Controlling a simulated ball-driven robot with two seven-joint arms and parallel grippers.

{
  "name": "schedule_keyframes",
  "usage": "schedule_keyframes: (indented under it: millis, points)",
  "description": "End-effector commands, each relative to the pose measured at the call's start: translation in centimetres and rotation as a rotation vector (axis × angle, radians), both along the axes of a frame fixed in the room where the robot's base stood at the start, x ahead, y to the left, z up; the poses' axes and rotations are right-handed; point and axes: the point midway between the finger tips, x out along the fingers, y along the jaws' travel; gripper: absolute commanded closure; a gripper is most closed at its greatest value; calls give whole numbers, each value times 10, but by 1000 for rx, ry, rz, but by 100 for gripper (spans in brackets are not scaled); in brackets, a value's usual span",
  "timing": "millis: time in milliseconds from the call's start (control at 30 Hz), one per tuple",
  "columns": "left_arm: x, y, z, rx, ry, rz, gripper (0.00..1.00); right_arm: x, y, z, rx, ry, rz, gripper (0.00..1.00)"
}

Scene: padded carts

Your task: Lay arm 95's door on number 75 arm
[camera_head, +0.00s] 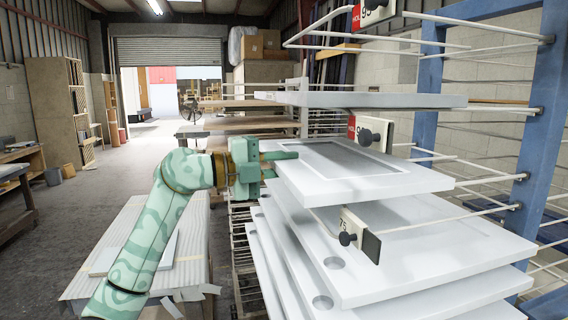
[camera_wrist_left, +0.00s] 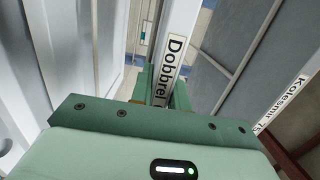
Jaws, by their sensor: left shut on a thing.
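My left gripper (camera_head: 280,164) is shut on the near left edge of a white door (camera_head: 415,182) with a recessed grey panel. In the left wrist view, the held door's edge (camera_wrist_left: 187,18) carries a label (camera_wrist_left: 172,68) reading "Dobbrel", its end hidden by my gripper (camera_wrist_left: 163,92). The door lies about level above the number 75 tag (camera_head: 347,224) of the rack; I cannot tell whether it touches the wire arm (camera_head: 440,224). Another edge label (camera_wrist_left: 285,100) seems to read "Kolesnir 75". My right gripper is not in view.
White doors (camera_head: 400,262) with round holes are stacked closely below. Another panel (camera_head: 360,99) lies above, with tags marked red (camera_head: 368,133) nearby. A blue rack post (camera_head: 540,130) stands at right. A covered low table (camera_head: 130,235) is at left; the floor (camera_head: 140,155) beyond is open.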

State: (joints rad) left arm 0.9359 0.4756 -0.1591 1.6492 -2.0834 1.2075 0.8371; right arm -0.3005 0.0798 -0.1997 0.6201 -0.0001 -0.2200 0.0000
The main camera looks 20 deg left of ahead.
Motion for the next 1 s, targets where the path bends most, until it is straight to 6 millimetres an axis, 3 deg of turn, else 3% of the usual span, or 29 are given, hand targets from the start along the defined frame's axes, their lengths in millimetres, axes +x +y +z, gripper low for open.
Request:
schedule_keyframes:
  millis: [200, 233, 300, 633, 1000]
  points:
    - [0, 0, -1, -2, -6, 1, 100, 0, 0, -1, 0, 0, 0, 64]
    - [0, 0, -1, -1, -6, 1, 77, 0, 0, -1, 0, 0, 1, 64]
    - [0, 0, -1, -2, -6, 1, 58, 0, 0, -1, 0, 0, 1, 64]
    - [0, 1, -4, 2, 3, 0, 57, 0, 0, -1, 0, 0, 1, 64]
    - [-13, 19, -4, 2, 1, 1, 57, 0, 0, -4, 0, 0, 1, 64]
